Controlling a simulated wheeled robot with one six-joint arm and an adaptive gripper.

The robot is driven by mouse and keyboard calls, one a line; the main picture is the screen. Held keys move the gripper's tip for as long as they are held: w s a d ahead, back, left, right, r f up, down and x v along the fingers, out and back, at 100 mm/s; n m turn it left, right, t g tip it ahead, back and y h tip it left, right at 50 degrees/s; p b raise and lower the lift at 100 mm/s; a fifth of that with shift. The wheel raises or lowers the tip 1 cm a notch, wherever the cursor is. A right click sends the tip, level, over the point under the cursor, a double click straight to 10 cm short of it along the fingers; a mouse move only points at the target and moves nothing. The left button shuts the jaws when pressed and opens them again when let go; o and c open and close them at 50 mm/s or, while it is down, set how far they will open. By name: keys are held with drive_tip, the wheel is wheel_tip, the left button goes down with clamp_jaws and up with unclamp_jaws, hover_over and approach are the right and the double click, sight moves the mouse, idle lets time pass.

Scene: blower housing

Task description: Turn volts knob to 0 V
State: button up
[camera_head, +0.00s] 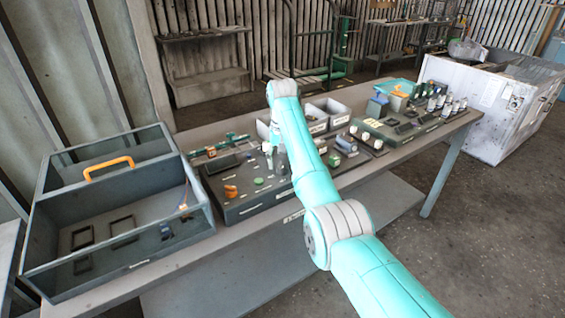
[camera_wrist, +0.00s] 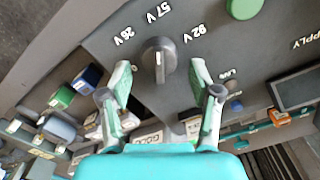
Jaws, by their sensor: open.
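The dark grey round volts knob (camera_wrist: 158,60) shows in the wrist view on a grey panel (camera_wrist: 215,55). A raised grip bar crosses it, running roughly up and down the picture. In the head view my arm covers much of the area around the gripper, and I cannot make out the knob.
A green button (camera_wrist: 242,8), a dark display (camera_wrist: 297,88) and an orange part (camera_wrist: 279,117) lie near the knob. In the head view, an open grey box with an orange handle (camera_head: 108,168) stands left on the table (camera_head: 200,250). Grey bins (camera_head: 328,115) and devices crowd the right.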

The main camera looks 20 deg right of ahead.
drive_tip(key=shift+f, duration=0.25)
drive_tip(key=c, duration=1.1)
drive_tip(key=shift+c, duration=0.2)
